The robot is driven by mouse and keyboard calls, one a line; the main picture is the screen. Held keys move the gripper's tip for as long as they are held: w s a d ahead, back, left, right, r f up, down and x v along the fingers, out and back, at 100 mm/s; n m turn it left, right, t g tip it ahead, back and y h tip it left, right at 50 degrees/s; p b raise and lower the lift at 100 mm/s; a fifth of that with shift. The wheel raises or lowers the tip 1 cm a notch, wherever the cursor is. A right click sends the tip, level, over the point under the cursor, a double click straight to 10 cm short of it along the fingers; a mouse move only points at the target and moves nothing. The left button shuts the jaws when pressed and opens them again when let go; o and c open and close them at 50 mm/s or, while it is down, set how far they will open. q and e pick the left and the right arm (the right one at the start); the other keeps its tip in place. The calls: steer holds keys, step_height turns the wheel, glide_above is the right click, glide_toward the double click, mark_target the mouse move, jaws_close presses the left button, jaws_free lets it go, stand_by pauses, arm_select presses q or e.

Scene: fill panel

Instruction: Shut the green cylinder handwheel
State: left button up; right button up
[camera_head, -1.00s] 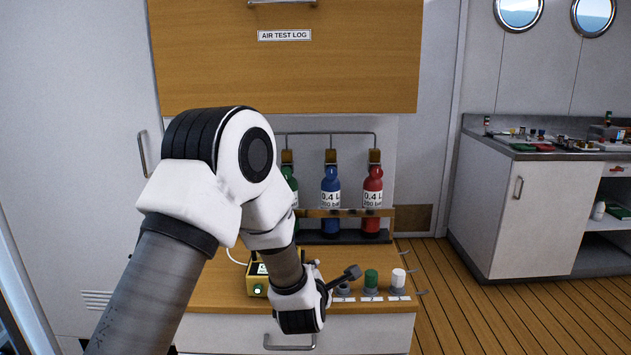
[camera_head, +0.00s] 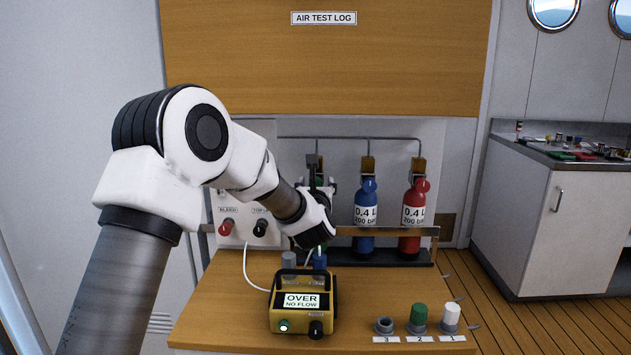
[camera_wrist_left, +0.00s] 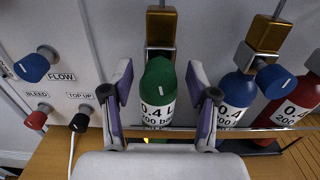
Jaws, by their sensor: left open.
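The green cylinder (camera_wrist_left: 158,112) stands upright in the rack, labelled 0.4 L; in the left wrist view it lies between the open fingers of my left gripper (camera_wrist_left: 160,95). Its round green top, with a white mark, faces the camera below a brass block. In the head view my left gripper (camera_head: 316,178) is in front of the green cylinder and hides most of it. My right gripper is not seen.
A blue cylinder (camera_head: 365,215) and a red cylinder (camera_head: 413,215) stand to the right. A panel with a red bleed knob (camera_head: 227,228) and a black top up knob (camera_head: 260,228) is at left. A yellow meter reading OVER NO FLOW (camera_head: 302,305) and several caps sit on the wooden counter (camera_head: 215,310).

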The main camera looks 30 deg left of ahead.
arm_select(q)
steer(key=shift+w+a, duration=0.4)
steer(key=shift+w, duration=0.15)
steer(key=shift+s+d, duration=0.1)
steer(key=shift+d, duration=0.1)
steer(key=shift+a, duration=0.1)
jaws_close()
steer(key=shift+m, duration=0.3)
